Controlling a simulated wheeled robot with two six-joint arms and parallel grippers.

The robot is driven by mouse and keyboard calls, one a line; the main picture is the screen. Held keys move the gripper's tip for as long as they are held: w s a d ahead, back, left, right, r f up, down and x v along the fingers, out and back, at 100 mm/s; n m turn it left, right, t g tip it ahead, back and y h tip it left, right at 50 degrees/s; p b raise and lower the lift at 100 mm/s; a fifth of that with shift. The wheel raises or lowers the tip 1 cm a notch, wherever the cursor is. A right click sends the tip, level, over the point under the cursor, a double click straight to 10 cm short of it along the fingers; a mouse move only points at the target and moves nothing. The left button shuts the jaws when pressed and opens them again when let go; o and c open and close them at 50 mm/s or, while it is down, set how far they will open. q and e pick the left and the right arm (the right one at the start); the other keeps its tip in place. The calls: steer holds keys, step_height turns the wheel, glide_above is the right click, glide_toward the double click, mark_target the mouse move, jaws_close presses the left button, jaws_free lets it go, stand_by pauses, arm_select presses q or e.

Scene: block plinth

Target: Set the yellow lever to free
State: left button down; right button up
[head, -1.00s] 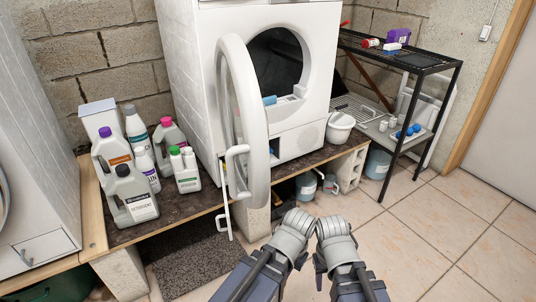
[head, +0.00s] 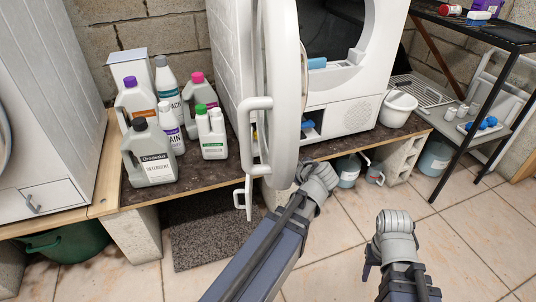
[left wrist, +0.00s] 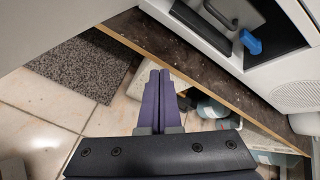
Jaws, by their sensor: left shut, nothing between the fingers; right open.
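The white dryer (head: 345,112) stands on the plinth with its round door (head: 284,90) swung open toward me. A low open compartment on its front holds a blue part (head: 308,127); in the left wrist view the blue piece (left wrist: 250,42) sits beside a dark grey handle (left wrist: 221,15). My left gripper (left wrist: 157,95) is shut and empty, below and in front of the compartment, touching nothing visible. My right gripper (head: 394,232) is open over the floor, its fingers mostly hidden.
The open door with its white handle (head: 254,165) hangs left of my left arm. Several detergent bottles (head: 154,155) stand on the plinth top (head: 196,178) at left. The tiled floor at lower right is clear.

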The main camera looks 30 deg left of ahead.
arm_select(q)
steer(key=w+a+m+t+y+b, duration=0.1)
steer(key=w+a+m+b, duration=0.1)
steer(key=w+a, duration=0.1)
steer(key=w+a+f+m+b, duration=0.1)
steer(key=w+a+m+b, duration=0.1)
steer(key=a, duration=0.4)
steer(key=w+a+m+t+y+b, duration=0.1)
steer(key=w+a+m, duration=0.2)
steer(key=w+a, duration=0.1)
steer(key=shift+a+f+m+t+y+b, duration=0.2)
steer(key=shift+a+m+t+y+b, duration=0.1)
steer(key=shift+b, duration=0.1)
steer(key=shift+w+a+f, duration=0.1)
steer(key=shift+w+a, duration=0.25)
steer(key=shift+a, duration=0.05)
arm_select(e)
step_height(320, 180, down, 7)
steer(key=shift+f, duration=0.2)
